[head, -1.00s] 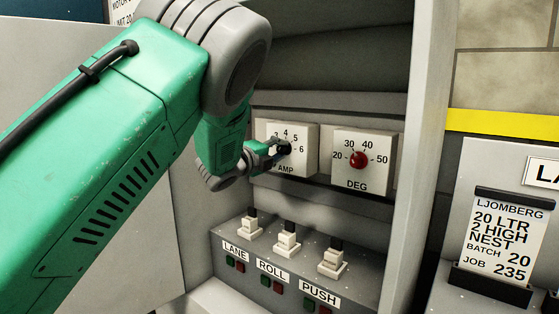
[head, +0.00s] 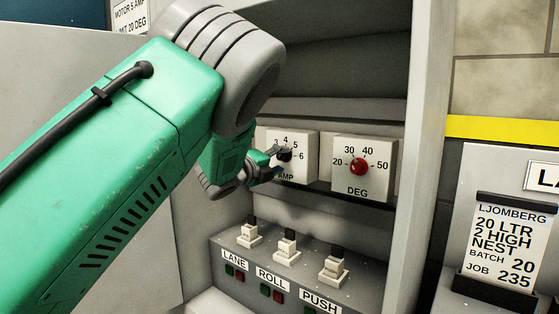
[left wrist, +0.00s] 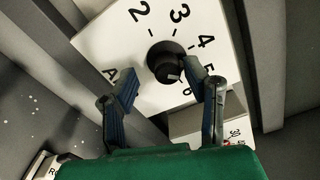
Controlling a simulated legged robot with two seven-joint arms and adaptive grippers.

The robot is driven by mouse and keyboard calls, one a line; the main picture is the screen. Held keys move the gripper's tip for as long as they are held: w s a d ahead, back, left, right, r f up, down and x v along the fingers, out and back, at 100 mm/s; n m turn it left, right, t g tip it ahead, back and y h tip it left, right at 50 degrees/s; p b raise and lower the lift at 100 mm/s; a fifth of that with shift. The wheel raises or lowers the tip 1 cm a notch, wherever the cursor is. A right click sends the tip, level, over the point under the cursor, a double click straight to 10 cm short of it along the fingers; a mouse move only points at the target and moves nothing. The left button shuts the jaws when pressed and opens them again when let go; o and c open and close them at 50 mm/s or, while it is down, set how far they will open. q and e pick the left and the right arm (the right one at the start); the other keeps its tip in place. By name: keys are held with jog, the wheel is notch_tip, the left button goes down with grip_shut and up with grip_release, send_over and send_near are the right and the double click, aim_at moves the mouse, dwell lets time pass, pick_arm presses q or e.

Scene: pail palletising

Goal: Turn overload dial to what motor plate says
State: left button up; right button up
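The overload dial is a black knob (head: 286,155) on a white AMP box (head: 305,146), with numbers including 4, 5 and 6 showing. In the left wrist view the knob (left wrist: 164,60) sits beside the numbers 2 to 6. I cannot tell its exact setting. The motor plate (head: 131,14) at the upper left reads "MOTOR 5 AMP" and a limit of 20 DEG. My left gripper (head: 277,160) is at the AMP dial. In the left wrist view its fingers (left wrist: 161,78) are apart, just short of the knob or beside it, holding nothing. My right gripper is out of view.
A DEG box (head: 378,181) with a red knob (head: 358,167) stands right of the AMP box. Below are several white switches (head: 286,246) labelled LANE, ROLL and PUSH. A grey cabinet wall (head: 422,130) bounds the right side. A job card (head: 503,245) stands beyond it.

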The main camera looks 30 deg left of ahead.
pick_arm(q)
jog(key=shift+r, duration=0.2)
jog(key=shift+s, duration=0.25)
jog(key=s+a, duration=0.1)
jog(key=s, duration=1)
jog(key=shift+s+f, duration=0.15)
jog(key=shift+s, duration=0.05)
jog(key=shift+f, duration=0.1)
